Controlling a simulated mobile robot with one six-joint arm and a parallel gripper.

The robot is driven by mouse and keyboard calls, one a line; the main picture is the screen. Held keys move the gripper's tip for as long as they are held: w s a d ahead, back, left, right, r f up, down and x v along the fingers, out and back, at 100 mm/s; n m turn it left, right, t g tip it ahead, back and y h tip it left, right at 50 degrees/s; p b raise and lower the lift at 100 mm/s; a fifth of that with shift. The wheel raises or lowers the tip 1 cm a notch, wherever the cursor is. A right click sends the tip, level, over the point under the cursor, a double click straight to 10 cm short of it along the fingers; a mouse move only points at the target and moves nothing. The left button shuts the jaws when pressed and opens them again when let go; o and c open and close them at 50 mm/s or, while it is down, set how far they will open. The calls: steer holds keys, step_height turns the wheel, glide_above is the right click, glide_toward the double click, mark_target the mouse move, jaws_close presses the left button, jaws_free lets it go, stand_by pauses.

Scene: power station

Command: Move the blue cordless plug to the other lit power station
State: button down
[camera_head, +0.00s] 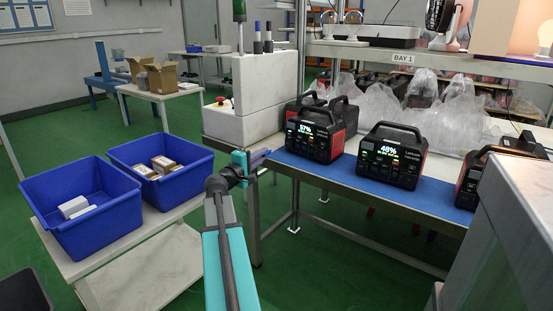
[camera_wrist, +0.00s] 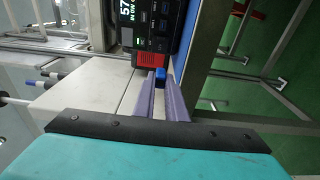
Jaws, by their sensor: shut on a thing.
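My gripper (camera_head: 262,157) is at the left end of the blue mat, just left of the lit power station reading 57% (camera_head: 318,140). In the wrist view its two purple fingers (camera_wrist: 160,84) are shut on the small blue plug (camera_wrist: 160,74). The plug's tip is close to the front of the 57% station (camera_wrist: 152,30), beside its red corner; I cannot tell if they touch. In the head view the plug is too small to make out. A second lit power station reading 48% (camera_head: 392,158) stands to the right on the mat.
Another black station (camera_head: 478,180) stands at the right end of the blue mat (camera_head: 345,180), partly hidden by a grey block (camera_head: 520,220). Clear plastic bags (camera_head: 450,120) lie behind. A white machine (camera_head: 250,95) and two blue bins (camera_head: 85,215) are left.

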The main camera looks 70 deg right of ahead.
steer(key=s+g, duration=0.1)
steer(key=s, duration=0.1)
steer(key=s+m+g, duration=0.2)
steer(key=s, duration=0.1)
steer(key=shift+s+d+r+y, duration=0.25)
steer(key=shift+s+y, duration=0.1)
steer(key=shift+y, duration=0.05)
steer(key=shift+d, duration=0.2)
steer(key=shift+x, duration=2.7)
steer(key=shift+b+x, duration=0.35)
steer(key=shift+x, duration=0.45)
stand_by(1.0)
steer(key=c, duration=1.7)
jaws_free()
steer(key=shift+a, duration=0.15)
